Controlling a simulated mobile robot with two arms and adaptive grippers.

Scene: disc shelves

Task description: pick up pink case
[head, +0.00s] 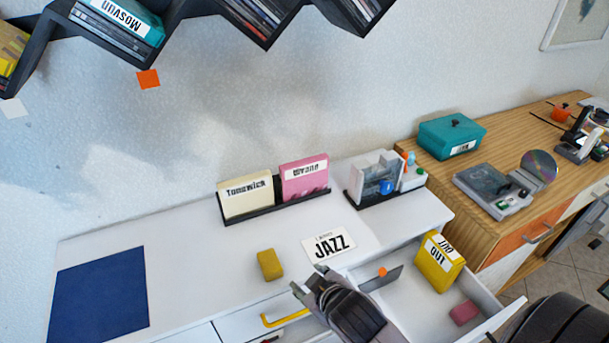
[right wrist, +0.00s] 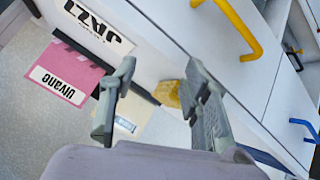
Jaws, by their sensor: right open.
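The pink case (head: 304,180) stands upright in a black rack (head: 262,214) on the white desk, just right of a cream case (head: 246,198). It has a white label, and it also shows at the left of the right wrist view (right wrist: 72,66). My right gripper (head: 308,279) is open and empty over the desk's front edge, in front of the JAZZ card (head: 328,244) and apart from the pink case. In the right wrist view its two fingers (right wrist: 162,72) frame desk surface and part of a yellow block. My left gripper is not in view.
A yellow block (head: 269,264) lies on the desk left of my right gripper. An open drawer (head: 408,317) at the right holds a yellow case (head: 438,263) and a small pink block (head: 464,312). A blue mat (head: 100,295) lies at the left. Dark shelves (head: 200,8) hang above.

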